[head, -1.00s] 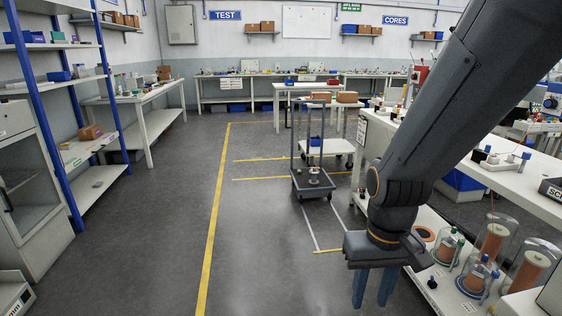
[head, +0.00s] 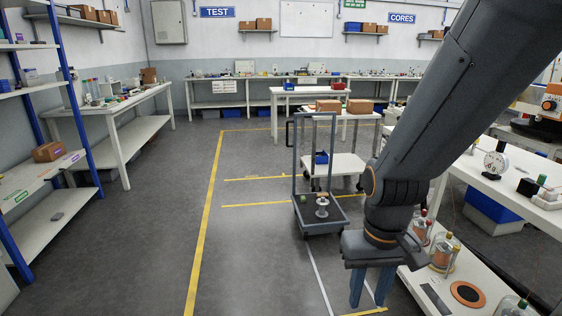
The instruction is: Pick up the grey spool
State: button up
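A small pale grey spool-like thing (head: 322,208) stands on the low deck of a grey-blue push cart (head: 298,160), ahead of me near the middle of the head view. It is too small to make out in detail. My gripper (head: 371,288) points down at the lower right of the view, with its two blue fingers apart and nothing visible between them. It is well apart from the cart and nearer to me.
A white wheeled table (head: 348,166) stands behind the cart. Shelving (head: 34,184) lines the left. The grey floor (head: 250,270) ahead is clear around yellow lines (head: 205,230).

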aim_at(322, 202)
jog(key=i, duration=1.25)
jog(key=z, duration=0.2)
jog(key=i, duration=2.25)
jog(key=z, duration=0.2)
